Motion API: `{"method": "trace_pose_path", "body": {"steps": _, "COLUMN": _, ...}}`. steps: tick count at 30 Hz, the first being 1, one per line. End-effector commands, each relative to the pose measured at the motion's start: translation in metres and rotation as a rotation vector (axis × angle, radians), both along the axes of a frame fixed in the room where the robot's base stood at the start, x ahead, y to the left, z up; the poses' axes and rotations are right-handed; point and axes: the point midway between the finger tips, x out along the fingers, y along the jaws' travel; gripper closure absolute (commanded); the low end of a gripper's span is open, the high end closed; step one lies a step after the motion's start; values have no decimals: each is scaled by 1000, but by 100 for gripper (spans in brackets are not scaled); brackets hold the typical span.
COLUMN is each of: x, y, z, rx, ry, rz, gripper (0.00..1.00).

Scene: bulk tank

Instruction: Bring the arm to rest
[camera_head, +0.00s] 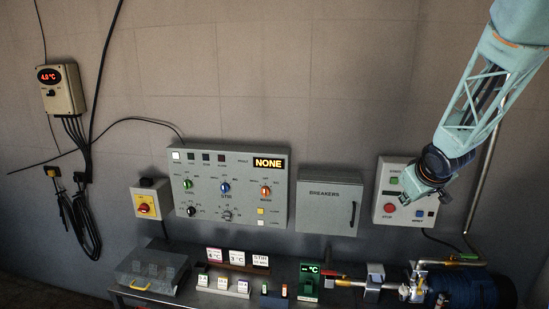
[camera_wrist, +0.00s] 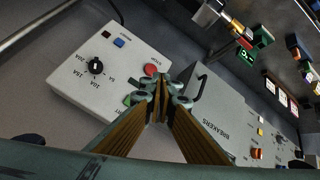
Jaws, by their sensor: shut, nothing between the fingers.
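My arm (camera_head: 492,90) reaches down from the upper right. My gripper (camera_head: 407,196) is in front of the start/stop box (camera_head: 383,218) on the wall and hides its middle. In the wrist view my gripper (camera_wrist: 160,90) is shut with its fingertips together and nothing between them. The same box (camera_wrist: 70,83) lies behind the fingers there, with a dial (camera_wrist: 95,66), a red button (camera_wrist: 150,70) and a blue button (camera_wrist: 119,42). The green button (camera_head: 393,181) shows above my gripper in the head view. I cannot tell whether the fingertips touch the box.
A grey breakers cabinet (camera_head: 325,215) is left of the box, then a control panel (camera_head: 238,215) showing NONE. Below, a bench holds a metal box (camera_head: 152,270), small signs, a green meter (camera_head: 309,281) and piping (camera_head: 420,285).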

Motion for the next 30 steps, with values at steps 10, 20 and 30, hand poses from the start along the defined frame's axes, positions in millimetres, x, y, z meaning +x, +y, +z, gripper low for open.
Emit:
{"method": "trace_pose_path", "body": {"steps": 10, "x": -50, "y": 22, "z": 32, "rx": -4, "ry": 24, "rz": -62, "gripper": 100}}
{"method": "trace_pose_path", "body": {"steps": 20, "x": -105, "y": 44, "z": 54, "rx": 7, "ry": 54, "rz": -115, "gripper": 100}}
{"method": "trace_pose_path", "body": {"steps": 30, "x": -165, "y": 70, "z": 69, "rx": 30, "ry": 87, "rz": -164, "gripper": 100}}
